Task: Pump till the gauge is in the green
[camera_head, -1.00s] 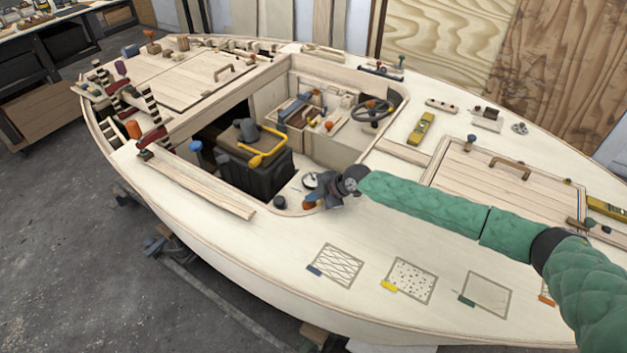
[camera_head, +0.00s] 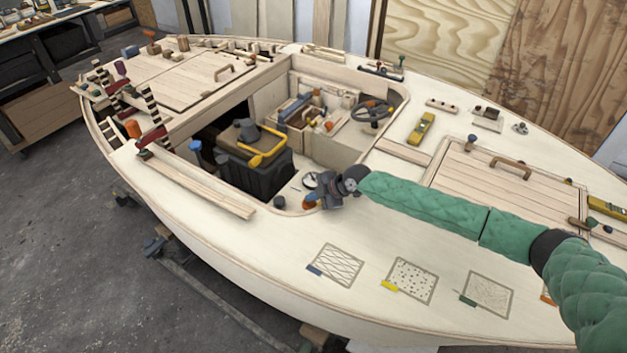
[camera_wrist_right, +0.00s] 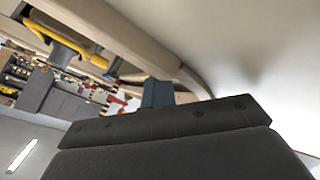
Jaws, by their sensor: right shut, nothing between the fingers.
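A small round gauge (camera_head: 309,181) with a pale face sits by the near edge of the cockpit opening; its needle and colours are too small to read. My right gripper (camera_head: 311,200) is shut and empty, low beside the gauge at the cockpit's near corner. A small blue and orange part shows at its fingertips; I cannot tell whether it touches them. A yellow lever (camera_head: 266,154) crosses a dark box with a grey top inside the cockpit, and it also shows in the right wrist view (camera_wrist_right: 65,28). I cannot tell for sure which part is the pump. My left gripper is out of view.
A blue knob (camera_head: 195,146) stands at the cockpit's left edge and a black knob (camera_head: 279,201) at its near edge. A steering wheel (camera_head: 372,112) is at the far side. A hatch (camera_head: 500,178) lies to the right. The near deck is mostly flat, with marked squares.

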